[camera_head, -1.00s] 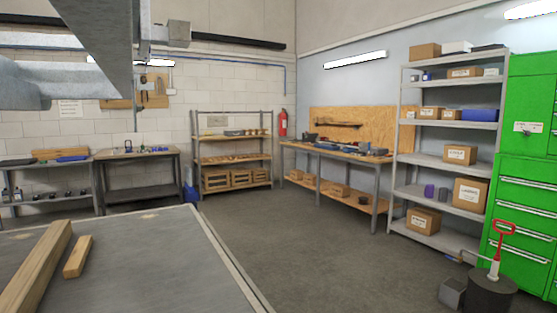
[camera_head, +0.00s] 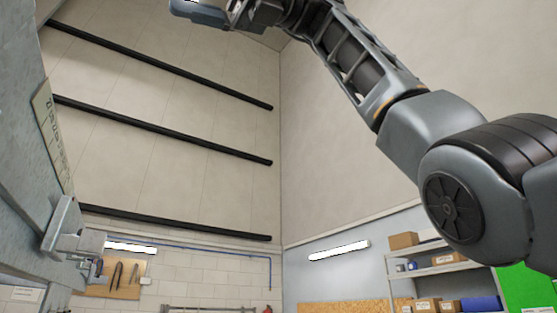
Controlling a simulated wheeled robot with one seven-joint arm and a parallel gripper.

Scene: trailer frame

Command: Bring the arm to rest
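My arm (camera_head: 372,75) runs from the lower right up to the top edge of the head view. Its bent far end (camera_head: 255,12) is cut off by the top edge at the upper left. I do not make out any gripper fingers, so I cannot see whether it holds something. The arm hangs in open air in front of the walls and touches nothing that I can see.
Grey metal framework (camera_head: 25,160) with a small bracket (camera_head: 80,243) fills the left side, close to me. A shelf with boxes (camera_head: 440,268) and a green cabinet (camera_head: 515,288) stand at the lower right. The middle looks clear.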

